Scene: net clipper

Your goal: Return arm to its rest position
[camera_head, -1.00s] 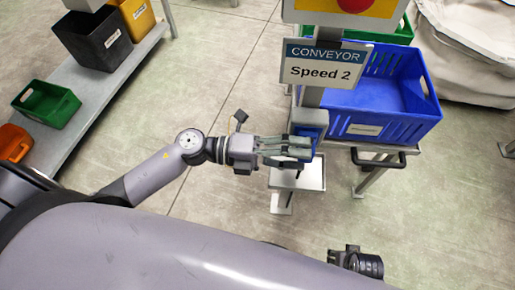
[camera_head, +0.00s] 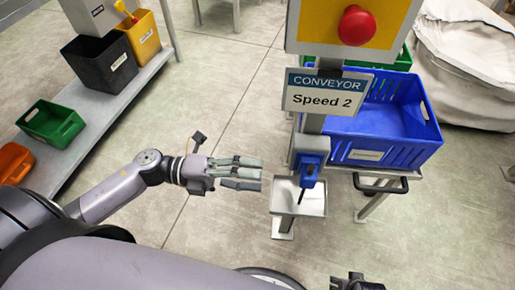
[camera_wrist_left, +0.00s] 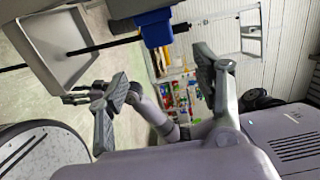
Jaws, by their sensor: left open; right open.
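My left gripper (camera_head: 240,172) is open and empty in the head view, with its fingers pointing right. It is apart from a blue tool (camera_head: 310,160) with a dark thin tip, which sits on a grey post above a small metal tray (camera_head: 318,198). In the left wrist view, the two fingers of my left gripper (camera_wrist_left: 165,85) are spread with nothing between them. The blue tool (camera_wrist_left: 154,28) and the tray (camera_wrist_left: 40,58) lie beyond them. My right gripper (camera_head: 357,283) is partly cut off at the bottom edge of the head view.
A conveyor sign (camera_head: 324,92) and a red button (camera_head: 357,25) are above the tool. A blue crate (camera_head: 400,150) stands at right. A shelf (camera_head: 100,115) with a green bin (camera_head: 50,123), black bin (camera_head: 100,65) and yellow bin (camera_head: 142,38) is at left. Floor between is clear.

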